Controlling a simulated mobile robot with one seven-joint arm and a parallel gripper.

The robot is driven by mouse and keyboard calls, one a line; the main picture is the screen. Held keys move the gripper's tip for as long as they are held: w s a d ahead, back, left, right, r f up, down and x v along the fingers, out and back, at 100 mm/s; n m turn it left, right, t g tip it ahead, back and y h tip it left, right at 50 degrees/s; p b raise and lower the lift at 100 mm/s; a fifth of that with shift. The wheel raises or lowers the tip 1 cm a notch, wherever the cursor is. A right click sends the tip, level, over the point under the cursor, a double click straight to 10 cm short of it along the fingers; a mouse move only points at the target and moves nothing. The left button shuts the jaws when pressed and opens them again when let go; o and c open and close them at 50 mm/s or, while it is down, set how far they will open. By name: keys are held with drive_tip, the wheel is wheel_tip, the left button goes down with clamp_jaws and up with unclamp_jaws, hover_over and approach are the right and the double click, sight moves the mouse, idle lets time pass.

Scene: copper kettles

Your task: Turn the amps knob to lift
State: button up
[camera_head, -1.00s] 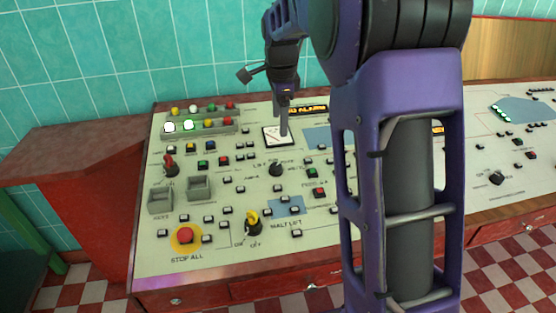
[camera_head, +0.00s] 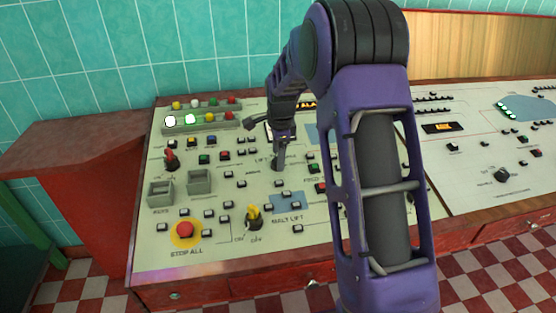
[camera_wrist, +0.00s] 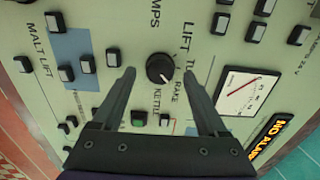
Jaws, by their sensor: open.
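The amps knob (camera_wrist: 160,68) is a round black dial on the pale panel in the wrist view. The words AMPS, LIFT, RAKE and KETTLE are printed around it; LIFT is above and to its right. I cannot clearly tell which word its pointer faces. My gripper (camera_wrist: 159,76) is open, with one fingertip on each side of the knob in the picture. No contact shows, and the remaining gap to the panel is hard to judge. In the head view my gripper (camera_head: 279,164) points down over the panel and hides the knob.
A needle meter (camera_wrist: 245,95) and a lit display (camera_wrist: 272,140) lie right of the knob. A green button (camera_wrist: 138,118) and several black push buttons are close by. In the head view, a yellow switch (camera_head: 254,214) and red stop button (camera_head: 185,230) are nearer the front.

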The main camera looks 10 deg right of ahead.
drive_tip(key=shift+w+f, duration=0.2)
drive_tip(key=shift+f, duration=0.75)
drive_tip(key=shift+c, duration=0.2)
clamp_jaws()
